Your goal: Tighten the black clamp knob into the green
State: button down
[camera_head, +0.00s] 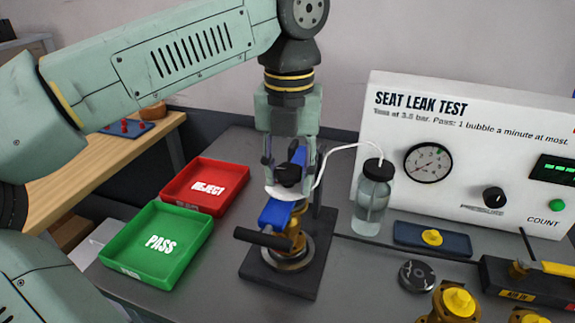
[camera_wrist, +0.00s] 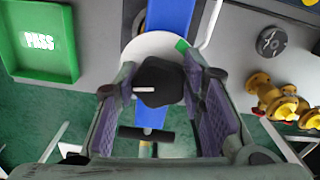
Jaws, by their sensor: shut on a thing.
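The black clamp knob (camera_wrist: 160,80) sits on a white round dial plate (camera_wrist: 131,50) across a blue bar (camera_wrist: 168,14). A green mark (camera_wrist: 183,45) lies on the plate at the knob's upper right. A white line on the knob points left in the wrist view, away from the green. My gripper (camera_head: 289,168) reaches down from above and is shut on the knob, with one finger on each side. In the head view the knob (camera_head: 287,175) is partly hidden by the fingers, and the green mark cannot be seen.
The clamp stands on a dark base (camera_head: 262,279), with a black bar handle (camera_head: 263,238) in front. A water bottle (camera_head: 373,197) with a white tube stands close at right, before the white test panel (camera_head: 397,122). Green PASS (camera_head: 121,247) and red REJECT (camera_head: 174,183) trays lie left.

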jog(key=m+p, duration=0.2)
jog(key=m, duration=0.4)
jog(key=shift+s+r+m, duration=0.1)
jog(key=shift+m, duration=0.2)
jog(key=c, duration=2.2)
grip_release()
jog(key=m+p, duration=0.1)
jog(key=m, duration=0.2)
jog(key=shift+m, duration=1)
grip_shut()
jog(key=shift+a+f+m, duration=0.1)
jog(key=shift+f+m, duration=0.1)
jog(key=shift+m, duration=0.7)
jog(key=o, duration=1)
grip_release()
jog(key=shift+o, duration=0.2)
